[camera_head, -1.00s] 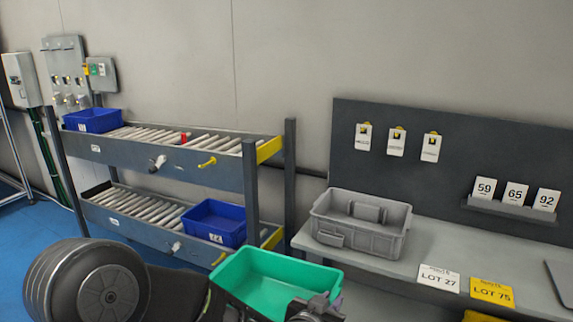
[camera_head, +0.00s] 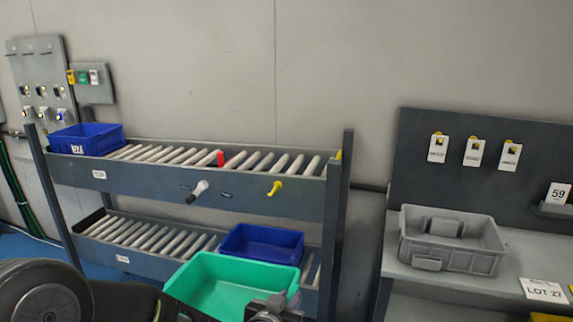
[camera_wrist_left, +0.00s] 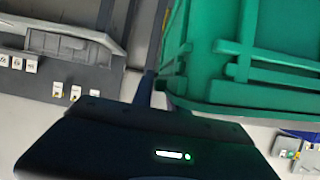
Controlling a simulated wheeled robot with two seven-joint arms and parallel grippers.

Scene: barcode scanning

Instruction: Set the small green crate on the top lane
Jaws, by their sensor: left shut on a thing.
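The small green crate (camera_head: 222,283) is low in the middle of the head view, in front of the roller rack, upright with its open top showing. My left gripper (camera_head: 268,308) is shut on the crate at its near right side; the fingertips are mostly hidden. In the left wrist view the crate (camera_wrist_left: 255,55) fills the upper right, close to the gripper body. The top lane (camera_head: 215,160) is a row of grey rollers. A blue crate (camera_head: 88,139) sits at its left end. My right gripper is not in view.
A lower lane (camera_head: 150,236) holds another blue crate (camera_head: 262,244) behind the green one. A red piece (camera_head: 221,158) stands mid top lane. White and yellow handles stick out in front. A rack post (camera_head: 336,225) stands right. A grey crate (camera_head: 452,240) sits on the bench.

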